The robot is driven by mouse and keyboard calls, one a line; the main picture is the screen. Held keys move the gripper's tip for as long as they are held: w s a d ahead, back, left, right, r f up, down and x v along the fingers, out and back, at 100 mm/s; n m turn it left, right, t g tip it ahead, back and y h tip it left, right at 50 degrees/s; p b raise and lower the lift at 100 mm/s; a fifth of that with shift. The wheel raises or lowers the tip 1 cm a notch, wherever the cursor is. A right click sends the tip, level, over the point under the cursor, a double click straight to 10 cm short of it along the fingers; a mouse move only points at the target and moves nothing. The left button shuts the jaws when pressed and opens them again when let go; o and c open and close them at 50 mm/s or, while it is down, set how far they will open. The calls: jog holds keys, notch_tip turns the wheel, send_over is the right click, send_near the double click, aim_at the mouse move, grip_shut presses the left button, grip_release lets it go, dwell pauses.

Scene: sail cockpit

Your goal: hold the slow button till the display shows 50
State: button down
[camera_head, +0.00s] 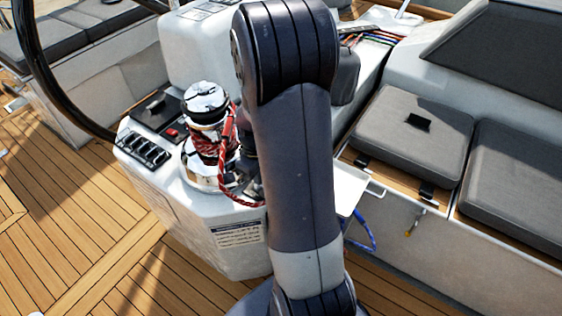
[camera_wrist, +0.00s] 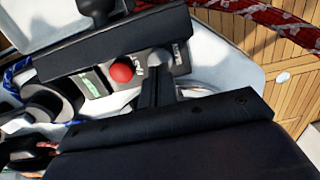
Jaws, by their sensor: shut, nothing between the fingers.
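In the wrist view a small panel holds a red round button (camera_wrist: 121,72), a grey button (camera_wrist: 159,60) and a pale green display (camera_wrist: 92,82). The digits on the display are too small to read. White lettering beside the grey button is blurred, so I cannot confirm it is the slow button. My gripper (camera_wrist: 157,79) is shut and empty, its dark fingers pointing at the grey button. The tips appear at or very near it; I cannot tell whether they press it. In the head view my arm hides the gripper and this panel.
A chrome winch (camera_head: 207,110) wrapped with red rope (camera_head: 227,150) stands close left of my arm. A switch panel (camera_head: 145,149) lies left of it. Grey seat cushions (camera_head: 412,140) are at the right. The wooden deck (camera_head: 70,230) is clear at the lower left.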

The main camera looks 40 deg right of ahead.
jog(key=shift+f, duration=0.15)
jog(key=shift+f+b, duration=0.75)
jog(key=shift+f, duration=0.1)
dwell(1.6)
notch_tip(320, 180, up, 9)
jog(key=p, duration=0.7)
notch_tip(320, 180, down, 8)
jog(key=b, duration=0.6)
jog(key=shift+f, duration=0.2)
jog(key=shift+r, duration=0.15)
